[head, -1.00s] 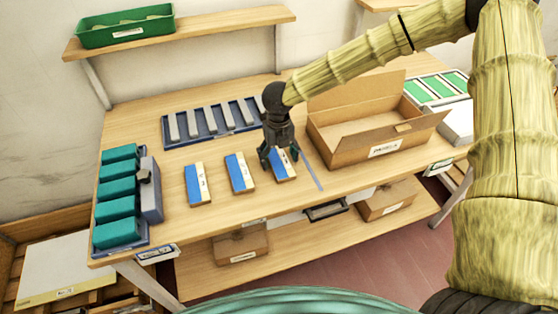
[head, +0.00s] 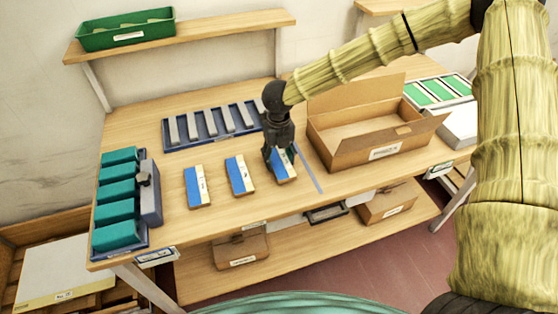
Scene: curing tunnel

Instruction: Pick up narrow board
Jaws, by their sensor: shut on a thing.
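Three narrow boards with blue, white and tan stripes are near the front of the table. The left board (head: 197,187) and the middle board (head: 240,175) lie flat and apart on the wood. My gripper (head: 277,157) is over the right board (head: 285,170), pointing down, with its fingers shut on it. The fingers hide the back part of that board. I cannot tell whether it touches the table.
A blue tray (head: 168,147) with several grey bars lies behind. An open cardboard box (head: 345,158) stands to the right, past a blue strip (head: 312,176). Teal blocks (head: 116,198) stand in a rack at the left.

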